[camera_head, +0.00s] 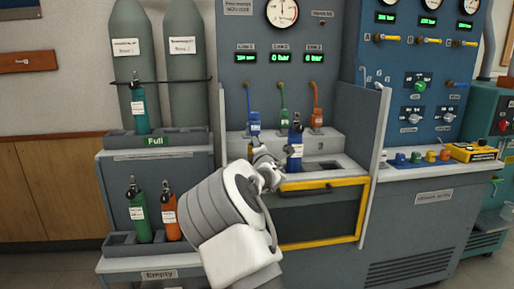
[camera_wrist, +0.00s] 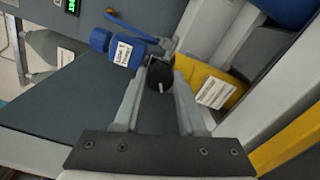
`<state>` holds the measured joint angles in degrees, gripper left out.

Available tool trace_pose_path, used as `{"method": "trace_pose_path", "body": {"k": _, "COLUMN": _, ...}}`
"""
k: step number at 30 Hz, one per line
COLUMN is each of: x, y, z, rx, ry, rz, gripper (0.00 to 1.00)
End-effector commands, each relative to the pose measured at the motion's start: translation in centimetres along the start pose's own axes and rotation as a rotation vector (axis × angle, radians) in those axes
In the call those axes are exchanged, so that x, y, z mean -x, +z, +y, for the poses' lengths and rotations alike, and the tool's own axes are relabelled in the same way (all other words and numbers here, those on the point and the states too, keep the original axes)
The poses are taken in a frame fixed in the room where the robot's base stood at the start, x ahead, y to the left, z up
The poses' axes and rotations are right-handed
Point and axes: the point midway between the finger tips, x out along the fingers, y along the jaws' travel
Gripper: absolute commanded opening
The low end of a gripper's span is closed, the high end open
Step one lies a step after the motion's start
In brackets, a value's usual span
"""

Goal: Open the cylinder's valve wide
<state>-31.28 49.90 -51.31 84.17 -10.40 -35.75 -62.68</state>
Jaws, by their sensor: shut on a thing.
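In the wrist view a yellow cylinder body (camera_wrist: 208,85) with a white label lies beyond my fingers. A black round valve knob (camera_wrist: 160,86) with a pale mark is at its end. My gripper (camera_wrist: 158,74) has one finger on each side of this knob and is shut on it. In the head view my gripper (camera_head: 262,158) is at the left part of the bench and hides the yellow cylinder. How far the valve is turned cannot be told.
A blue cylinder (camera_head: 295,150) stands just right of my gripper. A blue connector (camera_head: 254,121) is close behind; it also shows in the wrist view (camera_wrist: 124,50). Grey side panels (camera_head: 376,150) flank the bench. A yellow-framed front (camera_head: 322,243) is below. Green and orange cylinders stand in the left rack.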

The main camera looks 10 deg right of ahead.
Motion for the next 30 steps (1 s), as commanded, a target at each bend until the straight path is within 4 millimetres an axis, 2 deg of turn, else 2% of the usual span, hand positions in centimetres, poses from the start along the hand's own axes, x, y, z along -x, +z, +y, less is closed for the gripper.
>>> {"method": "trace_pose_path", "body": {"k": 2, "x": 0.0, "y": 0.1, "z": 0.0, "rx": 0.002, "ry": 0.0, "rz": -0.001, "gripper": 0.0}}
{"method": "trace_pose_path", "body": {"k": 3, "x": 0.0, "y": 0.1, "z": 0.0, "rx": 0.002, "ry": 0.0, "rz": -0.001, "gripper": 0.47}}
{"method": "trace_pose_path", "body": {"k": 7, "x": 0.0, "y": 0.1, "z": 0.0, "rx": 0.001, "ry": 0.0, "rz": -0.001, "gripper": 0.7}}
{"method": "trace_pose_path", "body": {"k": 20, "x": 0.5, "y": 0.1, "z": 0.1, "rx": -0.001, "ry": 0.001, "rz": -0.001, "gripper": 0.7}}
{"method": "trace_pose_path", "body": {"k": 23, "x": 1.5, "y": 0.1, "z": 0.1, "rx": -0.001, "ry": -0.002, "rz": -0.001, "gripper": 0.7}}
{"method": "trace_pose_path", "body": {"k": 30, "x": 5.1, "y": 0.0, "z": 0.2, "rx": -0.002, "ry": -0.001, "rz": 0.0, "gripper": 0.7}}
